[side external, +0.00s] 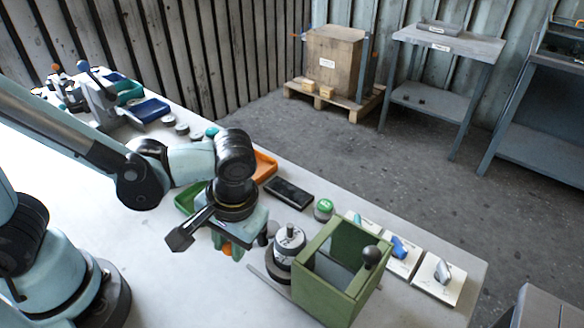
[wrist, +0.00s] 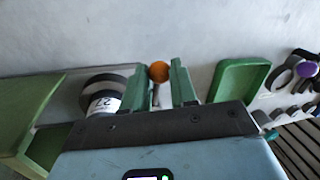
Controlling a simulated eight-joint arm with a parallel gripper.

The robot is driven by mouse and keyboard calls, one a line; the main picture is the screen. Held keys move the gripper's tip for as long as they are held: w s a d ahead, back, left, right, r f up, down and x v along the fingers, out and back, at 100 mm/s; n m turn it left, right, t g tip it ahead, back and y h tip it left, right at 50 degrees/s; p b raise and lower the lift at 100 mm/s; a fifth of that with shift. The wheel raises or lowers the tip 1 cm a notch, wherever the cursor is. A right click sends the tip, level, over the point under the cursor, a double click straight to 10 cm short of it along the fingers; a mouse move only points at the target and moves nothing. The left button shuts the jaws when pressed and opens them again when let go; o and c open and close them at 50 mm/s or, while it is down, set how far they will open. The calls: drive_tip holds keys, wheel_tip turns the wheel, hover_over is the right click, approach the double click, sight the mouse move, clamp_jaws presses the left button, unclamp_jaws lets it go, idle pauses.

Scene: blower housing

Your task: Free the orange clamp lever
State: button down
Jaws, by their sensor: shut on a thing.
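The orange clamp lever shows as a round orange knob (wrist: 159,72) on a thin pale stem, between the two green fingers of my gripper (wrist: 160,84) in the wrist view. My gripper is shut on it. In the side view the orange knob (side external: 227,250) shows low between the fingertips of my gripper (side external: 226,246), just left of a grey-and-black cylinder (side external: 290,241). The lever's lower end is hidden. The green blower housing (side external: 312,280), an open box, stands right of the cylinder. The cylinder, with a numbered label (wrist: 104,103), also shows in the wrist view.
A lever with a black ball (side external: 371,257) rises at the housing's right side. A green tray (side external: 185,201), an orange tray (side external: 265,167), a black flat case (side external: 288,193) and a green-topped jar (side external: 324,208) lie behind. Small parts on white cards (side external: 440,283) line the right edge. The front table is clear.

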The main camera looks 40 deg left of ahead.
drive_tip(key=shift+d, duration=0.1)
idle(0.3)
drive_tip(key=c, duration=0.9)
unclamp_jaws()
wheel_tip(320, 180, up, 12)
drive_tip(key=d, duration=0.2)
drive_tip(key=shift+w, duration=0.3)
drive_tip(key=shift+d+f, duration=0.1)
drive_tip(key=w+a+f+m+t+h, duration=0.1)
drive_tip(key=w+a+t, duration=0.1)
drive_tip(key=a, duration=0.5)
drive_tip(key=w+a+f+m+t+h, duration=0.1)
drive_tip(key=w+a+t, duration=0.2)
drive_tip(key=a+t, duration=0.2)
drive_tip(key=a, duration=0.3)
drive_tip(key=shift+w+a+t, duration=0.25)
drive_tip(key=shift+w+t, duration=0.05)
drive_tip(key=shift+w, duration=0.05)
